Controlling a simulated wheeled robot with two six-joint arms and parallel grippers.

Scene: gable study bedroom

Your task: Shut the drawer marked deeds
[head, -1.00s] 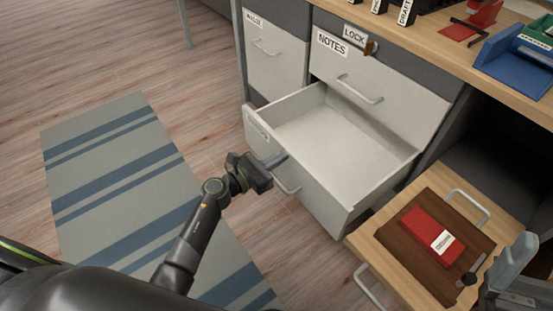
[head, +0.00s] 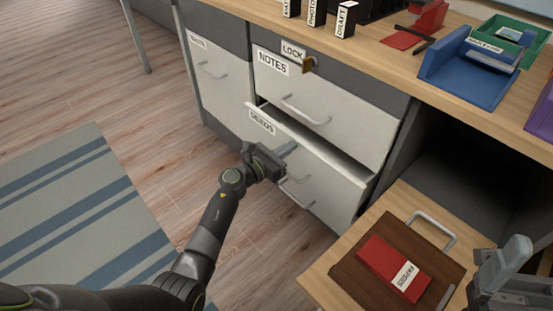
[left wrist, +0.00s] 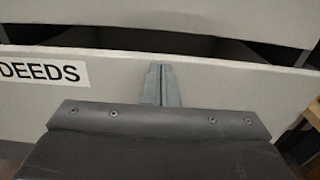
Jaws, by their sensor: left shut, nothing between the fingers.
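The deeds drawer (head: 325,172) is the lower white drawer under the notes drawer. It stands out a little, with a dark gap above its front. Its DEEDS label shows at the left in the left wrist view (left wrist: 42,74). My left gripper (head: 288,149) is shut and empty, its fingertips at the drawer front, above the handle (head: 297,192). In the left wrist view the closed fingers (left wrist: 161,72) reach the upper part of the front; contact looks likely but is hard to tell. My right gripper (head: 508,265) is at the lower right edge, its jaw state unclear.
The notes drawer (head: 330,110) above is shut, with a lock and key (head: 308,65). A wooden pull-out board (head: 325,277) at the lower right carries a brown panel and a red papers box (head: 394,268). Trays stand on the desk (head: 400,60). Striped rug lies at left.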

